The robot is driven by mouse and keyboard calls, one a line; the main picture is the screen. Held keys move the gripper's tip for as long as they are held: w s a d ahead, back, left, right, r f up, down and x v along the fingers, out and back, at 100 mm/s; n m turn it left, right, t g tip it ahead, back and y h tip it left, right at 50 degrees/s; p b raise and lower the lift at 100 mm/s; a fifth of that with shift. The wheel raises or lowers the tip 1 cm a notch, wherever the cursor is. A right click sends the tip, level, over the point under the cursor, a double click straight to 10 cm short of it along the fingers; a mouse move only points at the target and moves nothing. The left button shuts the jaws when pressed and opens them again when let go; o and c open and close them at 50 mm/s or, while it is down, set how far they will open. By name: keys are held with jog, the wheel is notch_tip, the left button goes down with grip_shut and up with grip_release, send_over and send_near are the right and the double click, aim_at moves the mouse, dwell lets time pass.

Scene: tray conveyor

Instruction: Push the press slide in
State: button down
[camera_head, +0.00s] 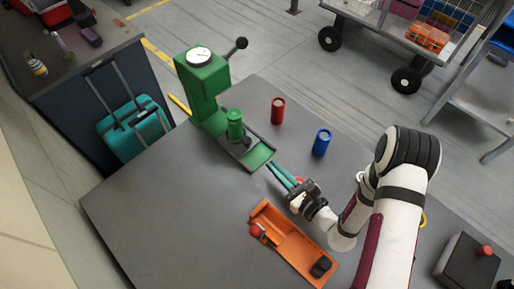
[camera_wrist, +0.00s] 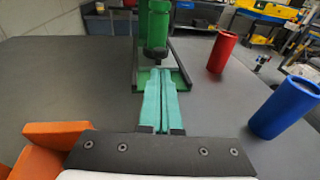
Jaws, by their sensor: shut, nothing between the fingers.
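The green press (camera_head: 205,85) stands on the grey table, with a gauge on top and a black-knobbed lever. Its press slide (camera_head: 258,157) is a green plate at the near end of a dark-railed track, out from under the green ram (camera_head: 235,122). My gripper (camera_head: 271,166) is shut and empty, its teal fingers pointing at the slide's outer end. In the wrist view the gripper (camera_wrist: 160,72) is in front of the press slide (camera_wrist: 143,77) and hides its middle. I cannot tell whether the fingertips touch it.
A red can (camera_head: 278,110) and a blue can (camera_head: 321,142) stand right of the press. An orange tray (camera_head: 285,238) with a red piece and a black piece lies close to my gripper on the near side. The table left of it is clear.

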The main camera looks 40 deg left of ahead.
send_near(237, 135)
jog(key=w+a+f, duration=0.2)
jog(key=shift+a, duration=0.3)
jog(key=x, duration=0.3)
jog(key=s+r+x, duration=0.1)
jog(key=x, duration=0.5)
jog(key=shift+s+a+r, duration=0.2)
jog(key=shift+r, duration=0.05)
